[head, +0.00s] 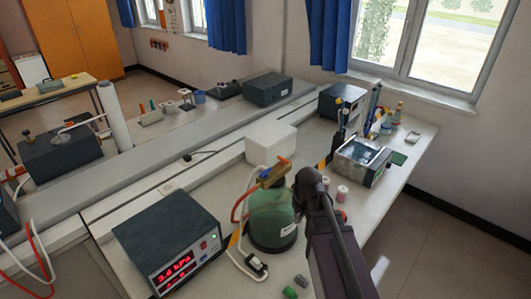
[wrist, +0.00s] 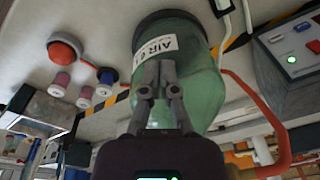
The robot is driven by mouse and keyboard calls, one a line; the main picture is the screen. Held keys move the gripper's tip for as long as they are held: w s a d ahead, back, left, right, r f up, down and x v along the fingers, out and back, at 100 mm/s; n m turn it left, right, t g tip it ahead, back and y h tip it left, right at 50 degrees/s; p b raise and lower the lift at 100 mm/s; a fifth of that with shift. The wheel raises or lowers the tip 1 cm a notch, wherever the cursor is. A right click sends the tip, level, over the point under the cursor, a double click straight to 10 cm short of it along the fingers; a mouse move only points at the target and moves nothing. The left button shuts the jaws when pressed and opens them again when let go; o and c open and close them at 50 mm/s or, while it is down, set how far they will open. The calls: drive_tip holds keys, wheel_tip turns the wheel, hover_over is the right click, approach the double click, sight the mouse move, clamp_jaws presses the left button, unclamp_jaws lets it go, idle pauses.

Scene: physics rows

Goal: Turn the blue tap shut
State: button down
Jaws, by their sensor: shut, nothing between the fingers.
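A green bottle (head: 270,219) stands on the bench, with an orange-brown fitting (head: 273,174) and a red hose at its top. I cannot make out a blue tap in either view. In the wrist view the bottle (wrist: 203,85) fills the middle, with a white label. My gripper (wrist: 157,72) is shut and empty, its fingers in front of the bottle. I cannot tell whether they touch it. In the head view my arm reaches up just right of the bottle, and the fingertips are not clear there.
A pressure display box (head: 170,243) stands left of the bottle. A white block (head: 270,138) is behind it. A metal bath (head: 361,160) and small pink-white spools (head: 341,193) are to the right. Small green and grey pieces (head: 291,292) lie in front. A red hose (wrist: 262,115) curves beside the bottle.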

sight(265, 173)
drive_tip(key=w+a+r+n+p, duration=0.2)
drive_tip(key=w+a+r+p, duration=0.1)
drive_tip(key=r+p, duration=0.3)
drive_tip(key=w+a+r+n+t+y+p, duration=0.1)
drive_tip(key=w+a+r+n+p, duration=0.1)
drive_tip(key=w+a+r+p, duration=0.2)
drive_tip(key=w+a+r+n+y+p, duration=0.1)
drive_tip(key=w+a+r+n+p, duration=0.1)
drive_tip(key=w+a+r+p, duration=0.2)
wheel_tip(265, 173, up, 8)
drive_tip(key=w+p, duration=0.3)
drive_tip(key=p, duration=0.2)
drive_tip(key=shift+t, duration=0.3)
drive_tip(key=shift+a+f, duration=0.1)
drive_tip(key=shift+f, duration=0.2)
drive_tip(key=b+x, duration=0.9)
drive_tip(key=x, duration=0.1)
drive_tip(key=shift+s+d+r, duration=0.2)
drive_tip(key=shift+s+d, duration=1.2)
drive_tip(key=shift+d, duration=0.1)
drive_tip(key=shift+a, duration=0.1)
